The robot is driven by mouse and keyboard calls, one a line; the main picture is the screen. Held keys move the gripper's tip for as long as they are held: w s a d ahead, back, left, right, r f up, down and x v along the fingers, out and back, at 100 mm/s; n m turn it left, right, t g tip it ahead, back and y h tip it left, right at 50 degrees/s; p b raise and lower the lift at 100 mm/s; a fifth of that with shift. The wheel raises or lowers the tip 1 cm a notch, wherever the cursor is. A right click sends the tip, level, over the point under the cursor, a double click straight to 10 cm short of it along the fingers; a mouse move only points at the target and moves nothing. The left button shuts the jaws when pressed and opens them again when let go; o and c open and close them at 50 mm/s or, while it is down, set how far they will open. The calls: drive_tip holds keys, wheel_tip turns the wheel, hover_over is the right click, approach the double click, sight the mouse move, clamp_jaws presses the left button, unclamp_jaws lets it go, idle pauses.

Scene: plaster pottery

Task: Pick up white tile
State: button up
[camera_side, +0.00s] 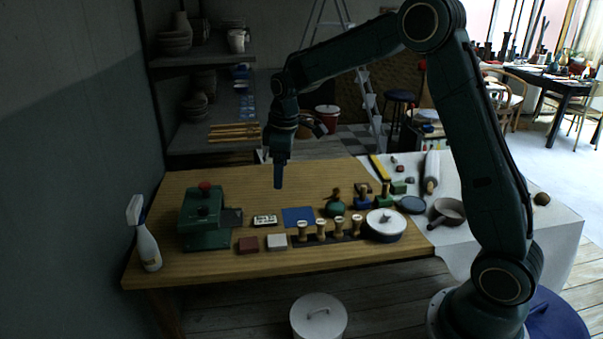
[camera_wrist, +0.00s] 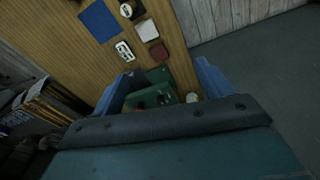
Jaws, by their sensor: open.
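The white tile (camera_side: 277,241) lies flat near the front edge of the wooden table, just right of a red-brown tile (camera_side: 248,244). In the wrist view the white tile (camera_wrist: 147,30) shows near the top, clear of my fingers, with the red-brown tile (camera_wrist: 158,52) below it. My gripper (camera_side: 278,184) points down above the table, well above and apart from the tile. In the wrist view my gripper (camera_wrist: 162,82) has its two blue fingers spread, with nothing held between them.
A green press (camera_side: 205,220) stands left, beside a spray bottle (camera_side: 146,240). A small black-and-white labelled piece (camera_side: 265,220) and a blue sheet (camera_side: 298,217) lie behind the tiles. Several wooden-handled stamps (camera_side: 321,230) and a lidded white pot (camera_side: 385,225) stand to the right.

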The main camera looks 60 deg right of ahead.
drive_tip(key=w+d+f+n, duration=0.1)
drive_tip(key=w+d+f, duration=0.1)
drive_tip(key=f, duration=0.5)
drive_tip(key=w+d+f+n+g, duration=0.1)
drive_tip(key=w+d+f, duration=0.1)
drive_tip(key=w+f, duration=0.2)
wheel_tip(320, 180, down, 3)
drive_tip(key=shift+w+f, duration=0.15)
drive_tip(key=shift+w, duration=0.05)
drive_tip(key=shift+d+f, duration=0.1)
drive_tip(key=shift+f, duration=0.05)
hover_over(277, 240)
drive_tip(key=shift+f, duration=4.15)
drive_tip(key=shift+f, duration=2.6)
drive_tip(key=c, duration=1.1)
